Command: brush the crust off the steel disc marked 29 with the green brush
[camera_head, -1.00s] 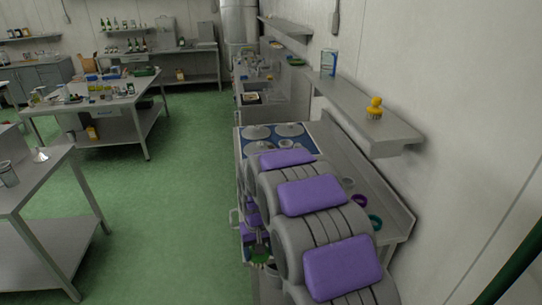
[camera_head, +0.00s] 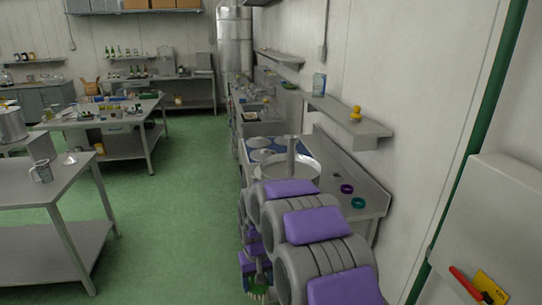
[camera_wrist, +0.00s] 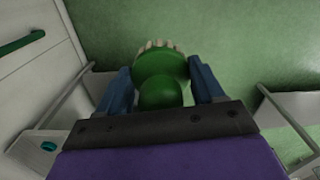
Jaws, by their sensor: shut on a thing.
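My gripper (camera_wrist: 162,82) is shut on the green brush (camera_wrist: 160,90), its blue fingers on either side of the rounded green body. Pale bristles show at the brush's far end in the wrist view. In the head view the brush (camera_head: 258,289) hangs low, left of my arm, over the green floor. Steel discs (camera_head: 262,155) lie on a blue mat (camera_head: 247,152) on the wall counter, beyond my arm. No number is readable, so I cannot tell which disc is 29. Crust cannot be made out.
A round steel vessel (camera_head: 312,172) stands by the mat, partly hidden by my arm. Purple (camera_head: 347,188) and teal (camera_head: 358,203) rings lie on the counter. A shelf holds a yellow duck (camera_head: 355,113). A steel table (camera_head: 50,185) stands left; green floor between is clear.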

